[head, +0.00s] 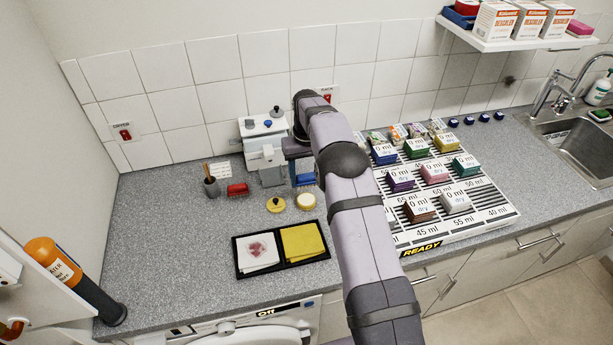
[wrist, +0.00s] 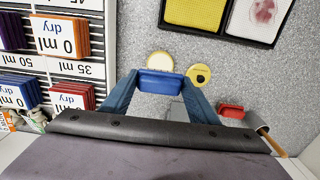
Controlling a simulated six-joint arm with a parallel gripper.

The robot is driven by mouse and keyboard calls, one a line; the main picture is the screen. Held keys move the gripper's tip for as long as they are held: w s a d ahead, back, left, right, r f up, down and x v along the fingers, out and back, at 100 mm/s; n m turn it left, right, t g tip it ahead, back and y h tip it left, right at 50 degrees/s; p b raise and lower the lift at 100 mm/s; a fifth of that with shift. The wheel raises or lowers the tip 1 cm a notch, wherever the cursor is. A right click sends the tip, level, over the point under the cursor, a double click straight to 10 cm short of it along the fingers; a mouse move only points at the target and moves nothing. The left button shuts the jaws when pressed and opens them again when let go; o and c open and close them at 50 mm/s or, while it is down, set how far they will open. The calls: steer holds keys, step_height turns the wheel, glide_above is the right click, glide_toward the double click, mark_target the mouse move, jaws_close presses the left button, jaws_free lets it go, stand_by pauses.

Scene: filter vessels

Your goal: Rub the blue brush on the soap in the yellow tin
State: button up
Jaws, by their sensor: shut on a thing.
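My gripper (wrist: 160,86) is shut on the blue brush (wrist: 161,82), with one finger at each end of it. In the head view the blue brush (head: 304,180) hangs beside the arm, just behind the open yellow tin (head: 306,201). Pale soap fills the tin. In the wrist view the brush covers part of the tin (wrist: 160,60). The brush appears apart from the soap, but its height above the counter is hard to tell. The arm hides much of my gripper in the head view.
A yellow lid (head: 275,205) with a dark knob lies left of the tin. A red brush (head: 237,189) and a grey cup (head: 211,187) are farther left. A black tray (head: 282,266) with white and yellow pads lies in front. A striped rack (head: 460,222) with coloured blocks stands right.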

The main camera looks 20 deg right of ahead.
steer(key=b, duration=0.4)
glide_above(307, 199)
steer(key=shift+a+f, duration=0.1)
steer(key=shift+f, duration=2.8)
steer(key=shift+f, duration=0.6)
steer(key=shift+r, duration=0.1)
steer(key=shift+r+p, duration=2.3)
steer(key=shift+r, duration=1.2)
steer(key=shift+s+a+f+b, duration=0.1)
steer(key=shift+s+a+b, duration=0.2)
steer(key=shift+s, duration=0.35)
steer(key=s+a+f+b, duration=0.1)
steer(key=s, duration=0.9)
steer(key=s+a+f+b, duration=0.1)
steer(key=s+a+b, duration=0.1)
steer(key=s, duration=0.8)
steer(key=shift+f, duration=0.35)
